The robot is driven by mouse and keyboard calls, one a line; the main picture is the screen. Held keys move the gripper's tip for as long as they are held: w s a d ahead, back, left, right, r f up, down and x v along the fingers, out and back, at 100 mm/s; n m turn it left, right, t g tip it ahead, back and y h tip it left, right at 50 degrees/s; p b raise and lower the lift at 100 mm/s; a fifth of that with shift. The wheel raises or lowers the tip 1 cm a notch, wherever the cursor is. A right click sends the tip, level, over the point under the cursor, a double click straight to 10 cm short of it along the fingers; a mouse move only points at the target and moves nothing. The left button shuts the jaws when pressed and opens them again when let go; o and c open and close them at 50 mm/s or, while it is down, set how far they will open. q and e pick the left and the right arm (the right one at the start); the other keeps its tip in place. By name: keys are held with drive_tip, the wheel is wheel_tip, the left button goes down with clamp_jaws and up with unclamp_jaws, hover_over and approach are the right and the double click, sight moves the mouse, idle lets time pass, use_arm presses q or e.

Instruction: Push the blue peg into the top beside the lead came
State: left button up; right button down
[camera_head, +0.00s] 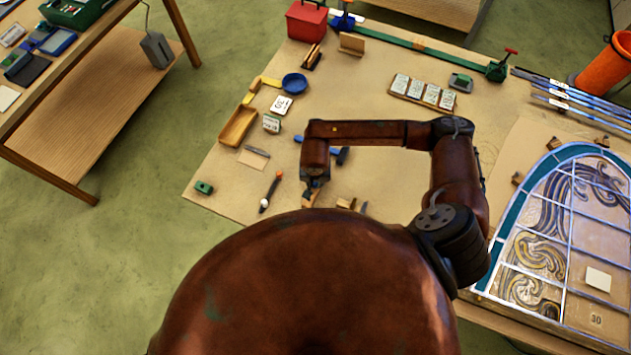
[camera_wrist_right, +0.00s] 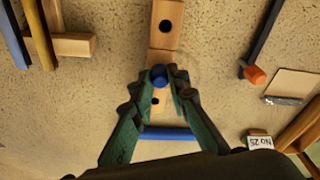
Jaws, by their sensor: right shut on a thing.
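My right gripper (camera_head: 313,190) reaches over the table's near left part in the head view, small and partly hidden by my arm. In the right wrist view its green fingers (camera_wrist_right: 160,82) are closed around a blue peg (camera_wrist_right: 158,74), seen end-on. Pale wood with a dark round hole (camera_wrist_right: 165,26) lies just above the fingertips. More wood with a smaller dark hole (camera_wrist_right: 155,101) shows between the fingers. I cannot tell whether the peg touches the wood. Long grey-blue strips, apparently lead came (camera_head: 580,103), lie at the right in the head view. My left gripper is not in view.
A leaded panel (camera_head: 515,225) with a teal border lies at the right. A blue bar (camera_wrist_right: 168,134) lies beneath the fingers in the wrist view. A dark tool with an orange end (camera_wrist_right: 254,74) is to the right. A wooden tray (camera_head: 238,127) and blue dish (camera_head: 294,83) stand farther left.

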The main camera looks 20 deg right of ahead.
drive_tip(key=shift+r, duration=0.9)
idle(0.9)
drive_tip(key=shift+r+p, duration=0.45)
drive_tip(key=shift+r, duration=1.15)
drive_tip(key=c, duration=2.5)
unclamp_jaws()
clamp_jaws()
